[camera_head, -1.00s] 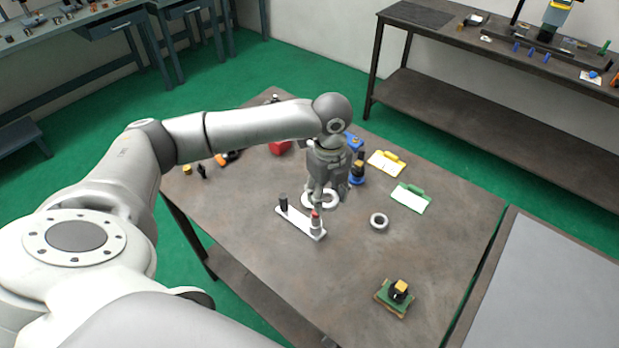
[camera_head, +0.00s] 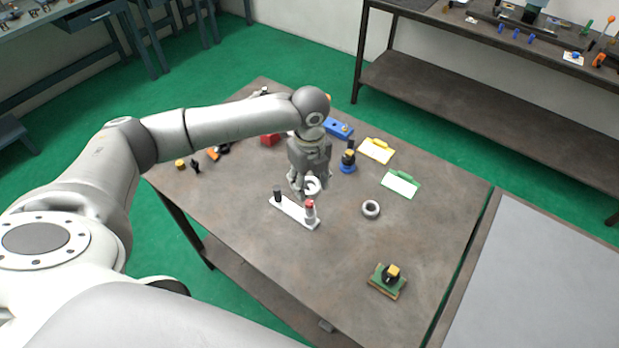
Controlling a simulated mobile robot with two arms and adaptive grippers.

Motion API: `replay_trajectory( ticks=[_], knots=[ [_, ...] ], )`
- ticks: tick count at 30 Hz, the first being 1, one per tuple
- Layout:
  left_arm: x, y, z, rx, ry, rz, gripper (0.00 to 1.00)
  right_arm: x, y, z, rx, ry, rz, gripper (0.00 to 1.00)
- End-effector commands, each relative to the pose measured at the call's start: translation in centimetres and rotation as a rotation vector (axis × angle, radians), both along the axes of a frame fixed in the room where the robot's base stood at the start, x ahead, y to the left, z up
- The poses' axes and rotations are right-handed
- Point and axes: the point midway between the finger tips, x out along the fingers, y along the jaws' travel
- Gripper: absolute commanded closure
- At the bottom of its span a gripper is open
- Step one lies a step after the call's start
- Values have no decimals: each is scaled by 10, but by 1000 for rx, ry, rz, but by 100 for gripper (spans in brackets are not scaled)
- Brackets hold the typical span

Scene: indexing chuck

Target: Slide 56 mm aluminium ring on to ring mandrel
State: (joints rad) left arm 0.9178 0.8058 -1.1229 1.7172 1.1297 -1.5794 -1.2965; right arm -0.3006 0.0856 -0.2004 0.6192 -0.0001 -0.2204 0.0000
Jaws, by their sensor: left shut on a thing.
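A white base plate (camera_head: 292,212) lies on the brown table with a dark post (camera_head: 277,191) at its left end and a red-topped light post (camera_head: 310,208) at its right end. I cannot tell which post is the ring mandrel. My left gripper (camera_head: 308,186) points down just behind the plate, shut on a pale metal ring (camera_head: 313,185), partly hidden by the fingers. Whether the ring touches the table is too small to tell. Another metal ring (camera_head: 370,208) lies on the table to the right, apart from the plate. My right gripper is out of view.
A black-and-yellow part on a blue base (camera_head: 348,160), a yellow clipboard (camera_head: 376,150) and a green clipboard (camera_head: 400,184) lie behind and to the right. A green block with a black-and-yellow top (camera_head: 387,280) stands at the front right. The front middle of the table (camera_head: 325,260) is clear.

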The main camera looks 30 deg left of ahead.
Motion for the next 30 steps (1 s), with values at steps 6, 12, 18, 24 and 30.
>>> replay_trajectory(
  ticks=[6,12,18,24,30],
  knots=[
    [-1,0,-24,-1,2,1,79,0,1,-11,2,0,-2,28],
    [0,0,-44,0,2,2,79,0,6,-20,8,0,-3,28],
    [0,0,-56,-1,1,1,79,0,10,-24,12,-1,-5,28],
    [0,0,-58,-1,1,0,79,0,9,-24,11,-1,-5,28],
    [0,0,-58,-1,1,0,79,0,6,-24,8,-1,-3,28]
  ],
)
